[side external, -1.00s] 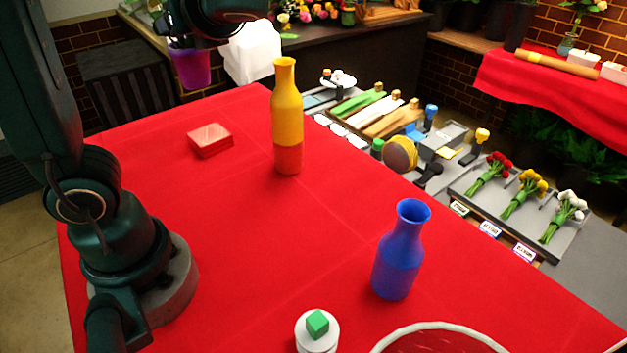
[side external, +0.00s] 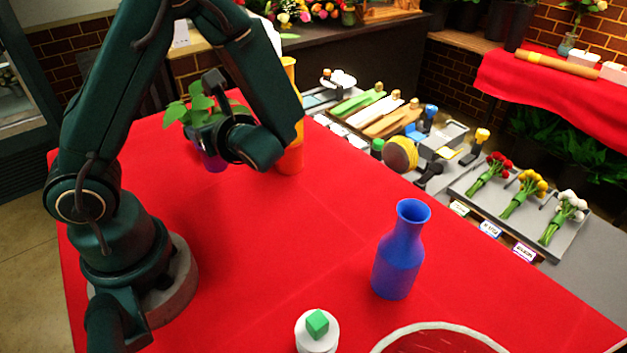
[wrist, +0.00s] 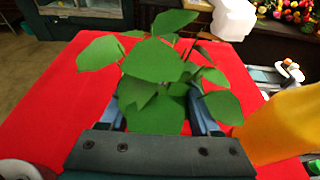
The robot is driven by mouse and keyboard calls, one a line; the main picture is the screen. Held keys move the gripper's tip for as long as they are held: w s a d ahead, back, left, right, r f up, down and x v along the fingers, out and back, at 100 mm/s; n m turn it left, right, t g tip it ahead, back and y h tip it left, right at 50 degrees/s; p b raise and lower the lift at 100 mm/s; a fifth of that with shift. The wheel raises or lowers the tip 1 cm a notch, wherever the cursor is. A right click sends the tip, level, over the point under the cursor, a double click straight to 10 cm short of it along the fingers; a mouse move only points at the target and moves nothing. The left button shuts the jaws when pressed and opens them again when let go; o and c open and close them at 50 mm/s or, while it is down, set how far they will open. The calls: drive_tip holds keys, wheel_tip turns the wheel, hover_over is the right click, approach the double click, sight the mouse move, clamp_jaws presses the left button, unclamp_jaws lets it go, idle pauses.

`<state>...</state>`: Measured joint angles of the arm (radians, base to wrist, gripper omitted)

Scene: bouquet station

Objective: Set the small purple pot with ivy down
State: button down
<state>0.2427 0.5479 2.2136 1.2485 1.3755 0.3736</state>
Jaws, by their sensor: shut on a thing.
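The small purple pot (side external: 214,161) shows just below my gripper in the side view, at the left back of the red table. Its green ivy (side external: 200,108) rises above it and fills the middle of the wrist view (wrist: 155,62). My gripper (side external: 212,140) is shut on the pot, with blue-grey fingers on both sides of the ivy in the wrist view (wrist: 158,115). The pot looks upright and low over the cloth. I cannot tell whether its base touches anything. The wrist view hides the pot behind leaves.
A yellow and orange bottle (side external: 291,158) stands close to the right of my gripper, partly covered by my arm. A blue bottle (side external: 400,250) and a white container with a green cube (side external: 317,323) stand nearer the front. The middle of the red table (side external: 260,235) is clear.

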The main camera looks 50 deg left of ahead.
drive_tip(key=shift+f, duration=2.05)
drive_tip(key=shift+f, duration=0.15)
drive_tip(key=shift+c, duration=0.5)
unclamp_jaws()
